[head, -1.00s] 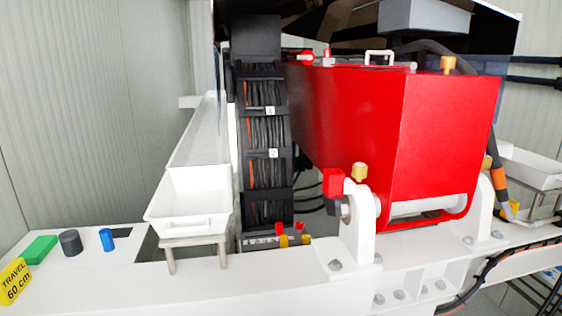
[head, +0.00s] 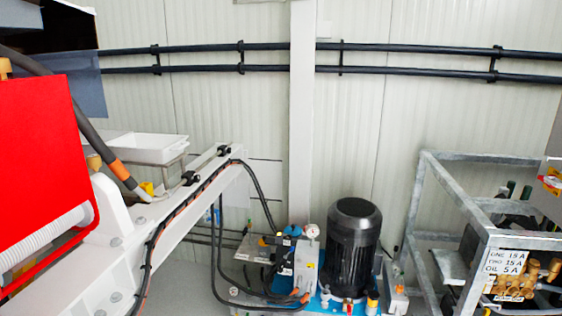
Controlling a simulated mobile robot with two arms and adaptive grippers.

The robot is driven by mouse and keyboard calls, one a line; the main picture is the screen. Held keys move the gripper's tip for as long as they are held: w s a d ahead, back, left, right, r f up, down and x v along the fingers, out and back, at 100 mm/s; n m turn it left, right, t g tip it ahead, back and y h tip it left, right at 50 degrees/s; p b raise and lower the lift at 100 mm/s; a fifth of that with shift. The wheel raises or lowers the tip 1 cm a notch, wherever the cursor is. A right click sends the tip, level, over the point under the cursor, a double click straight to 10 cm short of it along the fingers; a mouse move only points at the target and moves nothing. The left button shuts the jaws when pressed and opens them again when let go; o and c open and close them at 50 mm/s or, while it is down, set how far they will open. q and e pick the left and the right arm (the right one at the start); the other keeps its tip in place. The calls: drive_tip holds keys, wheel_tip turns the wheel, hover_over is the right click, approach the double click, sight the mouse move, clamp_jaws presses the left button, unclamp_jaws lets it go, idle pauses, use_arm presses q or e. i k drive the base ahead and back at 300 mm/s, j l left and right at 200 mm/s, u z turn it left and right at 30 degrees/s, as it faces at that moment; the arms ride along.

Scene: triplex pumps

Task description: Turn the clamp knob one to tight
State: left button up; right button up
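Neither of my grippers shows in the head view. I cannot make out which part is clamp knob one. A red housing (head: 38,165) stands at the left edge, cut off by the frame, on a white beam (head: 190,220). A brass-coloured knob (head: 94,162) sits just right of the housing on a white bracket (head: 110,205). Another brass-coloured piece (head: 5,68) shows at the far left edge above the housing.
A white tray (head: 150,147) stands behind the beam. A black motor (head: 352,245) and a hydraulic unit with hoses stand low in the middle. A grey metal frame (head: 425,200) with a label plate (head: 506,262) fills the right. Black pipes (head: 400,47) run along the wall.

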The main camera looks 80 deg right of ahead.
sight(197, 178)
drive_tip(key=l+z, duration=0.15)
drive_tip(key=z, duration=2)
drive_tip(key=k+l, duration=0.05)
drive_tip(key=l, duration=0.05)
